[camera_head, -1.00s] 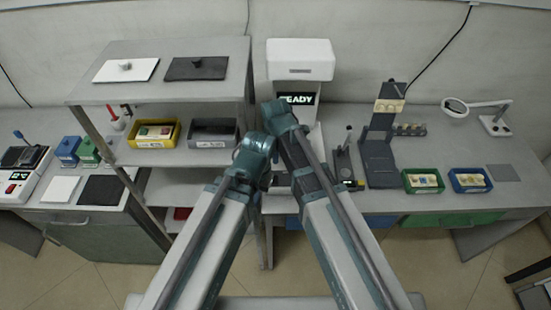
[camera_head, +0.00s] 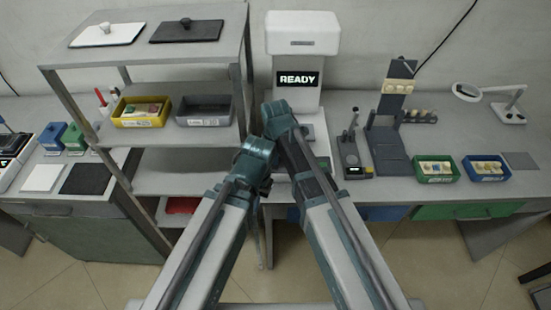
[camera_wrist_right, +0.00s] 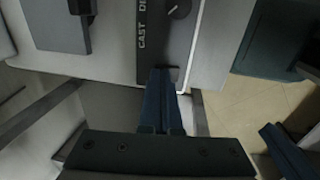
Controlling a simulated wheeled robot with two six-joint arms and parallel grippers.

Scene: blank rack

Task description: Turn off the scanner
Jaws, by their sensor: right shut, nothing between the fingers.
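The scanner (camera_head: 302,52) is a tall white machine at the back of the bench, with a lit screen (camera_head: 299,79) reading READY. Its lower part is partly hidden by my arms. In the right wrist view, my right gripper (camera_wrist_right: 163,75) is shut and empty.
A grey shelf (camera_head: 185,55) stands close left of the scanner, with yellow (camera_head: 142,122) and grey (camera_head: 206,121) bins. At right stand a small black device (camera_head: 354,160), a dark stand (camera_head: 388,150), green (camera_head: 437,178) and blue (camera_head: 484,177) bins, and a magnifier lamp (camera_head: 508,113).

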